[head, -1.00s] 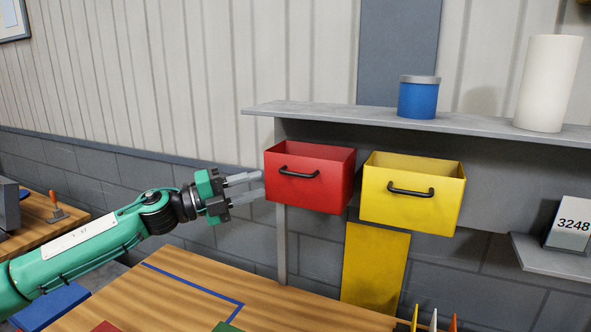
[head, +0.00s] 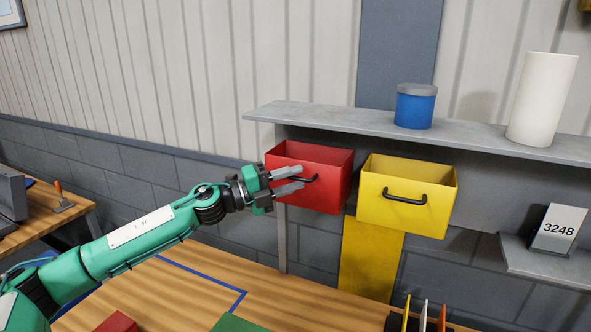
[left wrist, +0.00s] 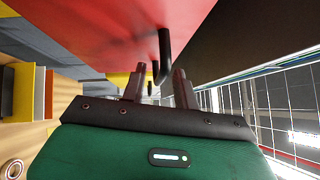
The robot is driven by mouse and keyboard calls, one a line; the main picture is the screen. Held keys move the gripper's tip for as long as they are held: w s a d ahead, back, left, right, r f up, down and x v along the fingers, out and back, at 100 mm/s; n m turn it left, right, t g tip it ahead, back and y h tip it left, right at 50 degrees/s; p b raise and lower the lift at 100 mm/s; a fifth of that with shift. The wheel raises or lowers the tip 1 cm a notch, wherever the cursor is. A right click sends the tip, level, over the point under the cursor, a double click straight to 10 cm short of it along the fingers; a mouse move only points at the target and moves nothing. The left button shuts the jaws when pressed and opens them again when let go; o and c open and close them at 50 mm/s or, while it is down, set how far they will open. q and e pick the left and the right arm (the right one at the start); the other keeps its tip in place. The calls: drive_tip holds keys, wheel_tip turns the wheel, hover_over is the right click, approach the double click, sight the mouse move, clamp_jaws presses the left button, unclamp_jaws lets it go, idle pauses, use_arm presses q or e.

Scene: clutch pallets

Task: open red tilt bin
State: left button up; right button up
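The red tilt bin (head: 330,170) hangs under the grey shelf, with its open top showing and a black handle (head: 312,179) on its front. My left gripper (head: 300,178) is in front of the bin's left part, its two grey fingers pointing right toward the handle. In the left wrist view the black handle (left wrist: 163,55) stands out from the red face (left wrist: 110,35), just ahead of the gripper (left wrist: 158,78). The fingers are apart, with a gap between them. I cannot tell whether either finger touches the handle. My right gripper is not in view.
A yellow bin (head: 400,215) with a black handle hangs right beside the red one. The grey shelf (head: 300,116) above holds a blue canister (head: 415,108) and a white roll (head: 543,98). A wooden table (head: 200,285) lies below.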

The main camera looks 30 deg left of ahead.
use_arm(q)
drive_tip(key=shift+w+d+r, duration=0.1)
drive_tip(key=shift+w+d, duration=0.3)
clamp_jaws()
